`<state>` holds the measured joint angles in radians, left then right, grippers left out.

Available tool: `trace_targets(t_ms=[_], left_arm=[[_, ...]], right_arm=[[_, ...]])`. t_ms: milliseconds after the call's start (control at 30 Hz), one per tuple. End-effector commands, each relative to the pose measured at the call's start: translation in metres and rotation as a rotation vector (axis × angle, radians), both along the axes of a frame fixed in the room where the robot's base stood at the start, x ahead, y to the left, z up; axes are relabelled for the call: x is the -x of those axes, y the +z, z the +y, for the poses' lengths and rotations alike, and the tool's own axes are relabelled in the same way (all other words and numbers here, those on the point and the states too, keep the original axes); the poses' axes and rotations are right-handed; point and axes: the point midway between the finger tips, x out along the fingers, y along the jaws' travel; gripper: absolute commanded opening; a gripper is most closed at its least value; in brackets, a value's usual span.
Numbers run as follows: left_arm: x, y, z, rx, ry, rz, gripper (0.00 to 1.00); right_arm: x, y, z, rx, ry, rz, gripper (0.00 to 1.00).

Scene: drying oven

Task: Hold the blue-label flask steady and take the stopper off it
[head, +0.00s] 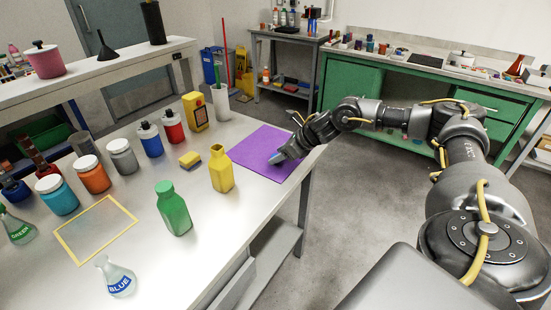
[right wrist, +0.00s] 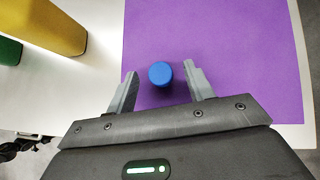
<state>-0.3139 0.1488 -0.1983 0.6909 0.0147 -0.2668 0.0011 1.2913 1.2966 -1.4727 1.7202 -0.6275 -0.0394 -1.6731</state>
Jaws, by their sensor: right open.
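The blue-label flask (head: 119,279) stands upright on the near left of the white table, clear glass with an open, bare neck. A round blue stopper (right wrist: 160,73) is over the purple mat (head: 262,141) in the right wrist view. My right gripper (head: 278,159) is low over the near part of that mat. Its jaws are open, one finger on each side of the stopper, with a visible gap on both sides. Whether the stopper touches the mat is hard to tell. My left gripper is not in view.
A yellow bottle (head: 221,169) and a green bottle (head: 173,208) stand between the flask and the mat. A yellow frame outline (head: 68,252) lies behind the flask. A green-label flask (head: 17,230) and several jars stand further left. A sponge (head: 190,159) lies left of the mat.

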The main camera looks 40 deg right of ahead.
Motion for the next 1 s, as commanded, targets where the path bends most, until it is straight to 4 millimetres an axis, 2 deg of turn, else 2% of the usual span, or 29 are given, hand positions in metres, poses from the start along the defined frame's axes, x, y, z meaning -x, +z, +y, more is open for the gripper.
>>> trace_targets(t_ms=[200, 433, 800, 867, 1000], left_arm=[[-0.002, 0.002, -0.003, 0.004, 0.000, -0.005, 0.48], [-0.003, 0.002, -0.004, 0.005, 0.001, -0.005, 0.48], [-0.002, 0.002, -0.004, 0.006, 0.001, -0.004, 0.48], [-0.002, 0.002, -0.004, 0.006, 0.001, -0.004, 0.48], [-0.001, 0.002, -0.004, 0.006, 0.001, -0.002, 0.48]], right_arm=[[-0.014, -0.015, 0.007, -0.001, -0.001, -0.001, 0.52], [-0.015, -0.017, 0.007, 0.000, 0.000, 0.000, 0.52], [-0.014, -0.016, 0.007, -0.001, -0.001, 0.000, 0.05], [-0.015, -0.016, 0.007, -0.001, -0.001, 0.000, 0.02], [-0.015, -0.016, 0.007, -0.001, -0.001, -0.001, 0.01]])
